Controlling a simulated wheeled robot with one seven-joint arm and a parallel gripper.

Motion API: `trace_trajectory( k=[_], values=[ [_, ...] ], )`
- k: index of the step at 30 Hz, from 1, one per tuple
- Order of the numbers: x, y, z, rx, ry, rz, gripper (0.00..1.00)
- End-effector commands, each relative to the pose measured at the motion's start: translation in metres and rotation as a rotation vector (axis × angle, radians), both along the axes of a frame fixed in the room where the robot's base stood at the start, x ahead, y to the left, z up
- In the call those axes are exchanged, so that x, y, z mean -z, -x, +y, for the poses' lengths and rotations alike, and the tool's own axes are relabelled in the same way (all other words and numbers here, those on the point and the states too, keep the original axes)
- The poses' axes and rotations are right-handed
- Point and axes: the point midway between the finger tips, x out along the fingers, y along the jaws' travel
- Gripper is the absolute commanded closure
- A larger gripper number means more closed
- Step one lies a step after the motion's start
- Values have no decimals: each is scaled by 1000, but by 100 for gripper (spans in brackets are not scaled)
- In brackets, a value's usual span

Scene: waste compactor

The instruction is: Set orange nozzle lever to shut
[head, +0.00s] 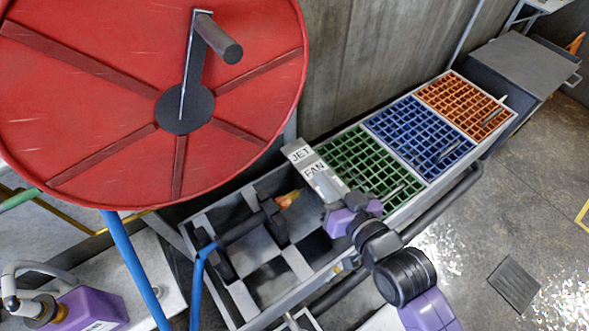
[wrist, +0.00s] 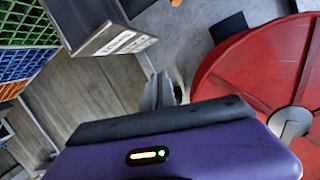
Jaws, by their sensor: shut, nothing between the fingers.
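The orange nozzle lever (head: 287,199) is a small orange piece on a dark fitting (head: 275,222), beside the grey box labelled JET FAN (head: 305,160) in the head view. A small orange spot (wrist: 176,3) at the top edge of the wrist view may be the same lever. My gripper (wrist: 161,90) is shut and empty in the wrist view, its grey fingertips apart from the orange spot. In the head view my purple wrist is just right of the lever, by the lower end of the JET FAN box. The fingertips are not clear there. The lever's exact setting cannot be told.
A large red wheel (head: 90,120) with a crank handle stands at the left. Green (head: 365,165), blue (head: 415,130) and orange (head: 460,100) grates line the long bin at the right. A checkered floor panel (head: 258,250) lies below the lever. A purple bottle (head: 90,308) is at lower left.

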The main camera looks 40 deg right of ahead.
Motion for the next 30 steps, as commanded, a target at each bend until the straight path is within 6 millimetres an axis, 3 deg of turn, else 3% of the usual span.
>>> trace_trajectory(
  k=[1,9,14,17,22,26,30],
  values=[
    [-27,-15,-5,8,-31,17,100],
    [-68,-74,-20,45,-251,212,100],
    [-82,-95,-20,73,-420,405,100],
    [-72,-91,-13,94,-520,550,100],
    [-30,-52,8,139,-651,805,100],
    [-19,-27,18,171,-702,917,100],
    [-13,-21,21,194,-724,950,100]
  ],
)
